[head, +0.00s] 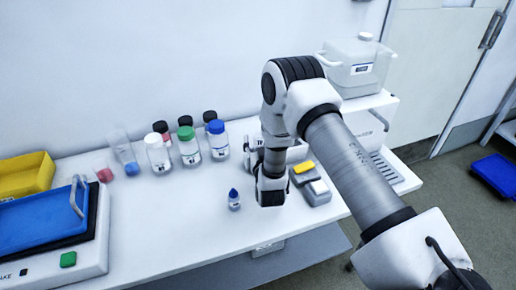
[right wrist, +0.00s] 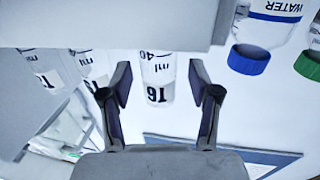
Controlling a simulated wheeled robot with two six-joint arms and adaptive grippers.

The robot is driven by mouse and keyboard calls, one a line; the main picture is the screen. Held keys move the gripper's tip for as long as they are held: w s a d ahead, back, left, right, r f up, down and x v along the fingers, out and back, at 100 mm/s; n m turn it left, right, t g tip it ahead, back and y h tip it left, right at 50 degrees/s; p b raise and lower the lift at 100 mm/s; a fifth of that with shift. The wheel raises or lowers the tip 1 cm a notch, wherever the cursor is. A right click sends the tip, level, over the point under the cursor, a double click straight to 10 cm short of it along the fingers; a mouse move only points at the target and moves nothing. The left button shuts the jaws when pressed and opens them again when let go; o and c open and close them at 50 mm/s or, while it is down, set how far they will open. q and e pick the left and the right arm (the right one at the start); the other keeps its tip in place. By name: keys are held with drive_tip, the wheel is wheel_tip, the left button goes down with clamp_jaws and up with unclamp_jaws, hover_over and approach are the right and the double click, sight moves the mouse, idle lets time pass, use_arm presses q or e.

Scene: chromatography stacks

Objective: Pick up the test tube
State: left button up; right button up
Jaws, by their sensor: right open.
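Clear tubes with black markings show in the right wrist view, beside a pale block along the top edge. One tube (right wrist: 157,78) lies between the two fingers of my right gripper (right wrist: 160,88), with a visible gap on each side. Two more tubes, one of them a tube (right wrist: 92,66), are to the left. My right gripper is open and empty. My left gripper is not in view.
Several capped bottles, including a green-capped bottle (head: 188,147), stand at the back of the bench. A small blue-capped bottle (head: 234,199) stands left of the gripper. Grey boxes (head: 316,191) are to its right. A blue tray (head: 40,220) is at far left. The front middle bench is clear.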

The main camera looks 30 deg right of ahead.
drive_tip(key=shift+w+r, duration=0.1)
drive_tip(key=c, duration=1.1)
